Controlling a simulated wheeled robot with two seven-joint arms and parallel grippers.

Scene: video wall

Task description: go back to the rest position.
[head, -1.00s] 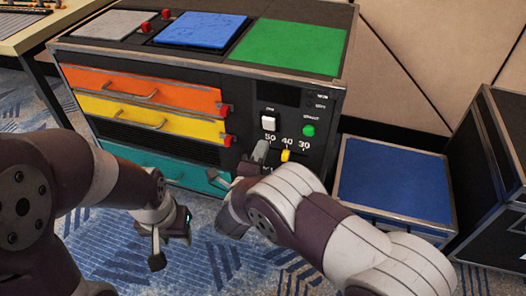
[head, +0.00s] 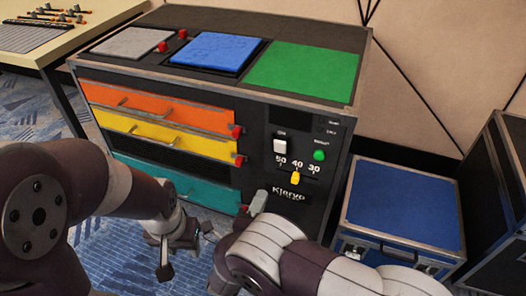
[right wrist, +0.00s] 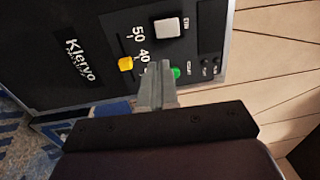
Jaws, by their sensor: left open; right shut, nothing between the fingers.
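My left gripper (head: 187,250) is open and empty, low in front of the console's teal drawer. My right gripper (head: 257,202) is shut and empty in front of the console's front panel, left of the Klervo label in the head view. The right wrist view shows its closed fingers (right wrist: 157,78) with the panel beyond them; whether they touch it I cannot tell, but nothing is held. The yellow slider knob (head: 295,177) is by the 40 mark, with a white switch (head: 280,145) and a green button (head: 319,155) above it.
The console (head: 340,120) fills the middle, with orange (head: 160,100), yellow (head: 150,130) and teal (head: 205,193) drawers. A blue-topped case (head: 405,205) stands to its right, a dark case (head: 500,210) beyond. A table (head: 60,55) is at the back left.

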